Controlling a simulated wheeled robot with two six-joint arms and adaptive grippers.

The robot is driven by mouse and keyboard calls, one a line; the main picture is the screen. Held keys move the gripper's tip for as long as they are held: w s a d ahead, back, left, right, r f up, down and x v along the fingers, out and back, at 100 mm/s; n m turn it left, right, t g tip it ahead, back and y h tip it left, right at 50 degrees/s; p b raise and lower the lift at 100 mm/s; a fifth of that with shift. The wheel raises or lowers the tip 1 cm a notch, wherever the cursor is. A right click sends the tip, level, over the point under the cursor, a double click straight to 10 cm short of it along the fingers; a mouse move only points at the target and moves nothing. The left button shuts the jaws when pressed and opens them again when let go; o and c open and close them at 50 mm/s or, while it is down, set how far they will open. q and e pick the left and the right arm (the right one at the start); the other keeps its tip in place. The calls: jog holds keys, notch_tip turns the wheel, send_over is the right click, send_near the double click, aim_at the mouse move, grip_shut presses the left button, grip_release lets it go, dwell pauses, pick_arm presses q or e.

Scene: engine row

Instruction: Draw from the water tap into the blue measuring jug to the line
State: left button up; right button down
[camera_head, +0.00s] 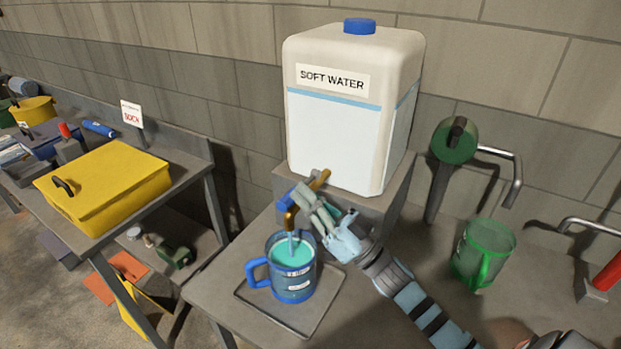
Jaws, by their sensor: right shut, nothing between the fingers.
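The water tap (289,218), brass with a blue part, comes out low on the front of the white tank labelled SOFT WATER (333,135). A thin stream falls from its spout into the blue measuring jug (294,288). The jug stands upright under the spout, its handle to the left, with pale teal water high inside. The line on the jug is too small to make out. My right gripper (313,207) is shut and empty, at the right side of the tap beside its lever; contact is unclear. My left gripper is out of view.
The jug stands on a shallow tray (250,296) on a grey bench. A green jug (484,252) stands to the right, near a green-wheeled pipe (455,141). A yellow box (105,185) sits on the left bench. A wall is close behind the tank.

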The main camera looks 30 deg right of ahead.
notch_tip(320, 180, up, 5)
jog(key=p, duration=0.6)
jog(key=b+v, duration=0.3)
jog(key=v, duration=0.8)
jog(key=shift+w+d+f, duration=0.2)
jog(key=shift+d+f, duration=0.05)
jog(key=shift+f, duration=0.1)
